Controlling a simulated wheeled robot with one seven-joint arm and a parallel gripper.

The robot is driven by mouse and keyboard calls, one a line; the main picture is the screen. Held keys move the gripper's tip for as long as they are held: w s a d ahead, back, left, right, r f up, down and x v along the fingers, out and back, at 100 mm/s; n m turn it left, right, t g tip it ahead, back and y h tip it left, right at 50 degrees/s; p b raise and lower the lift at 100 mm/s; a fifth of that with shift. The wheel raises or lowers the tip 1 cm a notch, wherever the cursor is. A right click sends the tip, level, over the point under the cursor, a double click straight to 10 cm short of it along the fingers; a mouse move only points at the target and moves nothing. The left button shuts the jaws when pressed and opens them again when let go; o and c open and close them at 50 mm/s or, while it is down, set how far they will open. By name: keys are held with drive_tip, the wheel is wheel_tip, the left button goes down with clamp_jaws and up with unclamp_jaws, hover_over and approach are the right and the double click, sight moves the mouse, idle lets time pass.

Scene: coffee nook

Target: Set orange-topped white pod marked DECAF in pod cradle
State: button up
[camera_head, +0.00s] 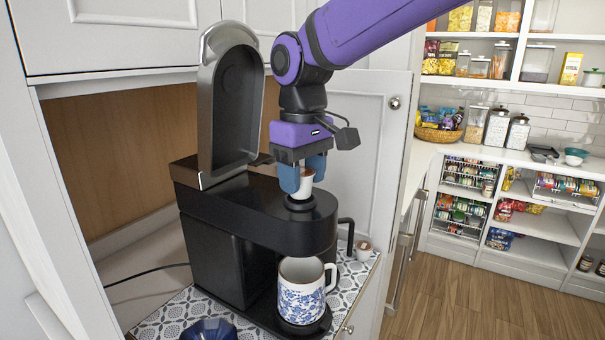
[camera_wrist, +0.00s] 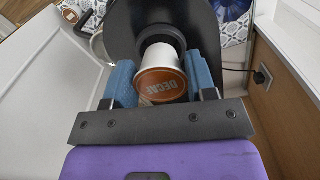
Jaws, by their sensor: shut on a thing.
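The white pod with an orange top marked DECAF (camera_wrist: 160,86) is between the blue fingers of my gripper (camera_wrist: 162,85) in the wrist view. In the head view my gripper (camera_head: 303,177) is shut on the pod (camera_head: 306,178), low over the black coffee machine (camera_head: 255,205). The pod cradle (camera_head: 299,202) is a dark round ring on the machine's top, directly below the pod. The pod's lower end is at or just above the ring; I cannot tell whether it is seated. The machine's lid (camera_head: 231,100) stands open.
A blue-patterned white mug (camera_head: 301,290) stands under the machine's spout. Another pod (camera_head: 364,249) stands on the patterned counter right of the machine and shows in the wrist view (camera_wrist: 71,15). A dark blue bowl (camera_head: 209,330) is at the front. The raised lid is close left of my gripper.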

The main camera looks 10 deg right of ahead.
drive_tip(key=shift+s+f, duration=0.1)
drive_tip(key=shift+f, duration=1.15)
idle(0.8)
drive_tip(key=o, duration=1)
drive_tip(key=shift+c, duration=0.2)
wheel_tip(320, 180, up, 11)
drive_tip(key=shift+f, duration=0.1)
drive_tip(key=shift+d, duration=0.1)
